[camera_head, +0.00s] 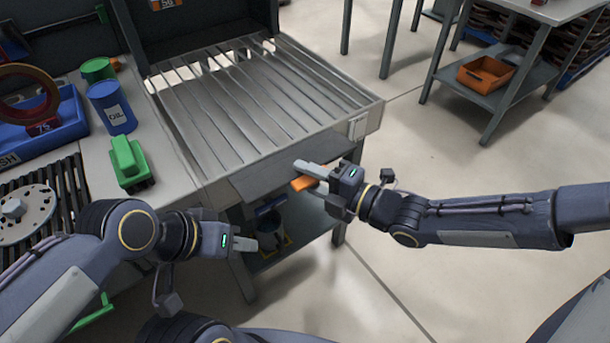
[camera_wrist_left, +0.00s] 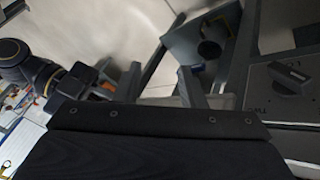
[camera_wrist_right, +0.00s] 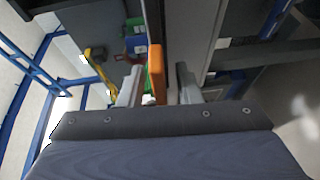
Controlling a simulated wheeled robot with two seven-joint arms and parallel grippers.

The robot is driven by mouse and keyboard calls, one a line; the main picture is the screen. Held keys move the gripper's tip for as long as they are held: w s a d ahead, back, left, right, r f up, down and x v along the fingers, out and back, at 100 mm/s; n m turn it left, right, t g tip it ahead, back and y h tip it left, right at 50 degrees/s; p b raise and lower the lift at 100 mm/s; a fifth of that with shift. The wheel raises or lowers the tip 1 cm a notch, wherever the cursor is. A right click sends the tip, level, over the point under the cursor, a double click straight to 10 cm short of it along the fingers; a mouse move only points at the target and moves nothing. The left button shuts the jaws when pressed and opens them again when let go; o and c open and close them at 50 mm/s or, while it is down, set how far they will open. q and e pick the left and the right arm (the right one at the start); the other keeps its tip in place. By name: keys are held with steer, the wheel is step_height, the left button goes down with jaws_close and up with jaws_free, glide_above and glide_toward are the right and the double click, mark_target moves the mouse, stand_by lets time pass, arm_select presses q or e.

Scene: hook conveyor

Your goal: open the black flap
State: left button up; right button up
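The black flap (camera_head: 268,170) is a dark panel at the front end of the slatted conveyor bed. An orange handle (camera_head: 303,183) shows at its front edge. My right gripper (camera_head: 312,174) is at this handle. In the right wrist view the orange handle (camera_wrist_right: 157,72) stands between the two fingers, with a gap on each side, so the gripper is open around it. My left gripper (camera_head: 245,238) is below and left of the flap, empty and apart from it. Its fingers look open in the left wrist view, though they are dark there.
A dark container (camera_head: 270,222) stands on the shelf under the conveyor. An orange tray (camera_head: 486,74) sits on the far table's shelf. The floor at right is clear.

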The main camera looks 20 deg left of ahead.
steer(key=shift+w+a, duration=0.15)
steer(key=shift+a, duration=0.4)
steer(key=shift+c, duration=0.3)
jaws_close()
steer(key=r+h+p, duration=0.1)
steer(key=p, duration=0.2)
steer(key=shift+r+m, duration=0.25)
steer(key=shift+m, duration=0.05)
steer(key=shift+f+g+h+p, duration=0.15)
steer(key=shift+g+h+p, duration=0.15)
steer(key=shift+h, duration=0.2)
